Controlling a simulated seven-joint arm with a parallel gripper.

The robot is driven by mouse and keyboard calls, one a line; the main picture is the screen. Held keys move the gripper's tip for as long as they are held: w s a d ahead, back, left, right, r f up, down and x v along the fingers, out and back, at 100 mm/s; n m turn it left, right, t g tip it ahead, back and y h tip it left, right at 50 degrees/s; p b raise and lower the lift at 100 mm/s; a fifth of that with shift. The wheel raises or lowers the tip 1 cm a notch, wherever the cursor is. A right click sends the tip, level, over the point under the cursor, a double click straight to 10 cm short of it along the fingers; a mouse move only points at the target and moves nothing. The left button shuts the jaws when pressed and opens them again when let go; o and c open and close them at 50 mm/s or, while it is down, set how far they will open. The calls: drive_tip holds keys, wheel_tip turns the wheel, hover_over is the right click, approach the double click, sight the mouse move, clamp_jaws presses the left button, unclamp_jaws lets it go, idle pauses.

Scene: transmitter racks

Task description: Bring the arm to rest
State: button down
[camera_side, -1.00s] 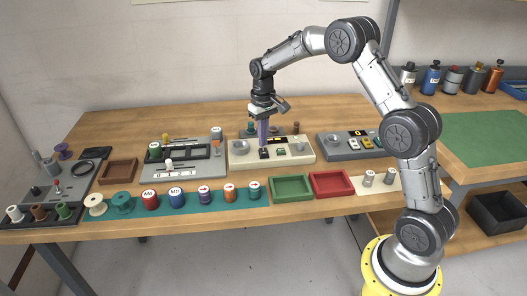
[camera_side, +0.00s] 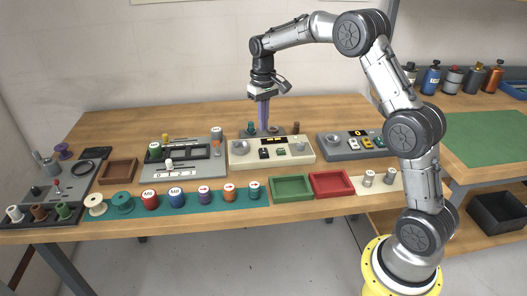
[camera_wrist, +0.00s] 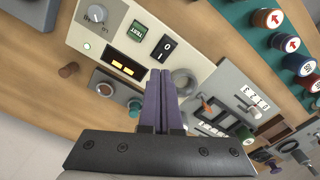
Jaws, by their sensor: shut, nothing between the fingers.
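My gripper (camera_side: 263,124) has long purple fingers. They are shut with nothing between them, pointing down.
Left of the panel stands a grey slider unit (camera_side: 185,172); right of it, a grey panel with a display (camera_side: 352,145). A teal strip (camera_side: 182,208) with several spools, a green tray (camera_side: 292,188) and a red tray (camera_side: 333,184) lie in front. The air above the bench is clear.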

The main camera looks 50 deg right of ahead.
drive_tip(key=shift+a, duration=0.1)
drive_tip(key=s+a+r+n+t, duration=0.1)
drive_tip(key=s+a+r+t, duration=0.1)
drive_tip(key=s+a+r, duration=0.55)
drive_tip(key=s+a+r+n+t, duration=0.15)
drive_tip(key=s+r, duration=0.35)
drive_tip(key=r, duration=0.5)
drive_tip(key=s+a+f+t, duration=0.15)
drive_tip(key=s+a, duration=0.25)
drive_tip(key=s, duration=0.9)
drive_tip(key=s+f, duration=0.6)
drive_tip(key=f, duration=0.1)
drive_tip(key=shift+s+a+t, duration=0.15)
drive_tip(key=shift+t, duration=0.15)
